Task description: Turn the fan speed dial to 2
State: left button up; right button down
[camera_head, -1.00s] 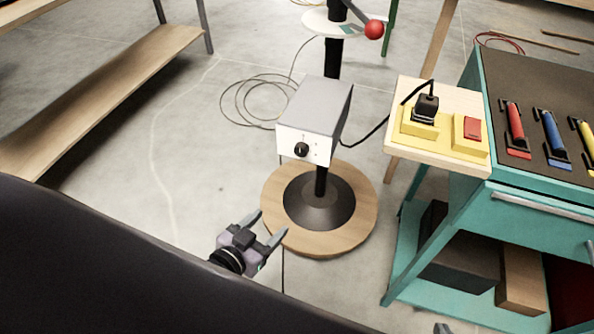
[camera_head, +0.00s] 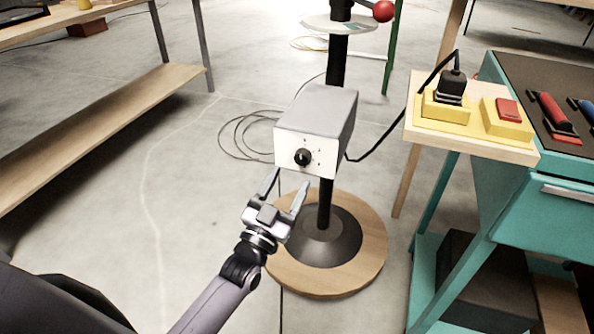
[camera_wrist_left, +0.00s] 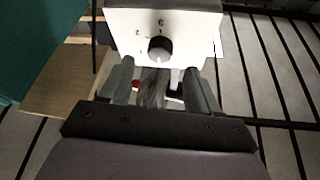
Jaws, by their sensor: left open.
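The fan speed dial (camera_head: 302,157) is a round black knob on the white front of a grey control box (camera_head: 318,112) on a black post. In the left wrist view, the dial (camera_wrist_left: 160,49) shows with small marks around it; a 3 is above it and what looks like a 2 is at its upper left. I cannot tell which mark its pointer faces. My left gripper (camera_head: 288,181) is open and empty, just below and in front of the dial, apart from it. In the left wrist view its fingers (camera_wrist_left: 157,70) spread to either side below the dial. My right gripper is not in view.
The post stands on a round wooden base (camera_head: 372,262). To the right, a small wooden shelf (camera_head: 470,145) carries a plugged-in black plug (camera_head: 452,88) and a yellow box with a red switch (camera_head: 507,110), beside a teal cart (camera_head: 510,210).

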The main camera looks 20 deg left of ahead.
aim_at(301, 161)
pick_arm(q)
jog(key=shift+b+x, duration=0.3)
jog(key=shift+x, duration=2.05)
jog(key=c, duration=1)
